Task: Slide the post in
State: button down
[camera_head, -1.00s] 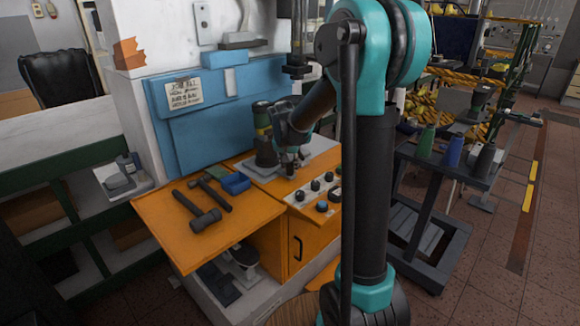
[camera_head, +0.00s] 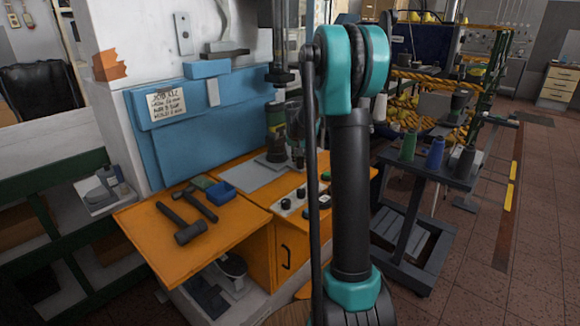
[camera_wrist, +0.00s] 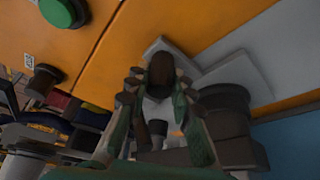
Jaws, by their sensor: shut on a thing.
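In the wrist view my gripper (camera_wrist: 160,88) has its green, jointed fingers on both sides of a dark brown, round-ended piece (camera_wrist: 160,68), which appears to be the post. It is shut on this piece; the lower part is partly hidden by the fingers. The wrist view shows a pale plate (camera_wrist: 238,72) beyond the fingers and a dark, stepped round body (camera_wrist: 226,108) close on the right. In the head view my arm hides most of the gripper. A dark cylinder with a green band (camera_head: 275,135) stands beside it on the orange bench. No receiving hole is clearly visible.
Two hammers (camera_head: 182,225) and a blue tray (camera_head: 221,191) lie on the orange bench flap (camera_head: 215,240). A knob panel (camera_head: 290,205) is at the bench's right front. A cart with thread cones (camera_head: 434,153) stands at right. A black column (camera_head: 281,50) hangs above.

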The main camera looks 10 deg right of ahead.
jog(key=shift+w+d, duration=0.6)
jog(key=shift+d, duration=0.2)
jog(key=shift+w+d, duration=0.55)
jog(key=shift+d, duration=0.2)
jog(key=c, duration=1.3)
grip_release()
jog(key=shift+d, duration=0.15)
jog(key=shift+r, duration=0.1)
jog(key=shift+s+a+r, duration=0.15)
jog(key=shift+a+r, duration=0.05)
jog(key=shift+r, duration=0.05)
jog(key=v, duration=1.1)
jog(key=shift+r, duration=0.15)
jog(key=shift+s, duration=0.1)
